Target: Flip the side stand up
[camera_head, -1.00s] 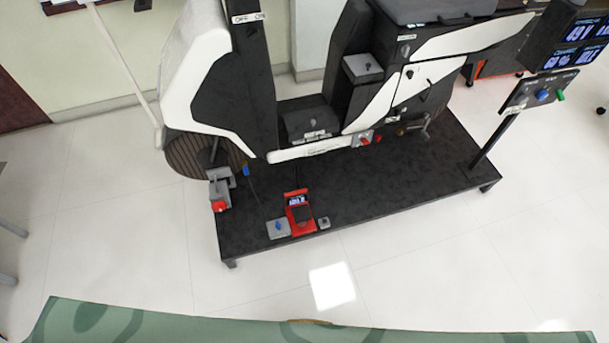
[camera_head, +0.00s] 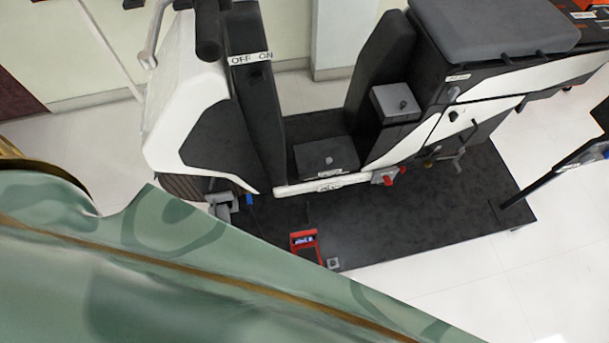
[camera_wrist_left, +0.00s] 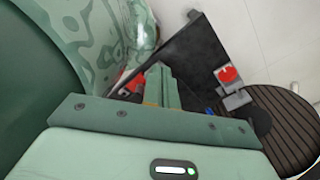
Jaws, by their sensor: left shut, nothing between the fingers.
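The scooter-like chassis rig (camera_head: 330,185) stands on a black platform (camera_head: 420,210) in the head view. A grey and red fitting (camera_head: 386,177) sits at its lower side edge. A thin crank-like lever (camera_head: 458,152) hangs farther right under the white side panel. I cannot tell which of these, if either, is the side stand. My left gripper (camera_wrist_left: 158,80) shows in the left wrist view, its fingers together and empty, above the platform's edge. It is hidden in the head view. My right gripper is in neither view.
A red device (camera_head: 304,244) and small grey block (camera_head: 333,263) sit at the platform's near edge. The left wrist view shows a red knob (camera_wrist_left: 228,75) on a grey mount and a ribbed wheel (camera_wrist_left: 272,125). White floor (camera_head: 450,285) lies clear at lower right.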

